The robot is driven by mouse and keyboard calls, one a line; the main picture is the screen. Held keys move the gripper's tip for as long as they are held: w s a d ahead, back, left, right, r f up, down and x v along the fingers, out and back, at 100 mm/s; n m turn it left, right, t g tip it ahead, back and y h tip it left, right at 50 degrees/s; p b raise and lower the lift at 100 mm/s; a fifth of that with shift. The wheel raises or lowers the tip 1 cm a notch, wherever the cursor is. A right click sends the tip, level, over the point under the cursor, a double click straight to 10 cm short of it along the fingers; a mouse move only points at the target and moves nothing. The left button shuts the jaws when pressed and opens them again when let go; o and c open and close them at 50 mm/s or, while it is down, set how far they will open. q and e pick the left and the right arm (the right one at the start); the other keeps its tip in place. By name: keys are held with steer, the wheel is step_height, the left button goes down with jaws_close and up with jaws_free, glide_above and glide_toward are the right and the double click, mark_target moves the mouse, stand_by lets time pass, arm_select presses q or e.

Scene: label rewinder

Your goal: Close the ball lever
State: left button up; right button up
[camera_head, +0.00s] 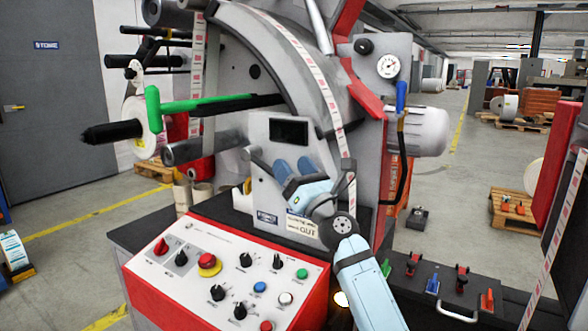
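The clearest lever by the pressure gauge is a blue handle (401,95), standing upright above a yellowish fitting on the right side of the rewinder; I take this as the ball lever, though the view does not confirm it. My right gripper (294,168) is in front of the machine's lower grey panel, left of and below the blue handle and apart from it. Its two dark blue fingers point up and left. The gap between them is too unclear to tell if they are open, and no held object shows. My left gripper is not in view.
The red and white control panel (217,262) with knobs and buttons lies below my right gripper. The pressure gauge (388,67) and a grey motor (418,131) flank the blue handle. A green-handled bar (205,104) and rollers stick out left. A dark toolbox (445,290) stands at lower right.

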steer(key=v, duration=1.3)
steer(key=shift+s+d+f, duration=0.2)
steer(key=shift+s+d, duration=0.05)
steer(key=shift+s, duration=0.05)
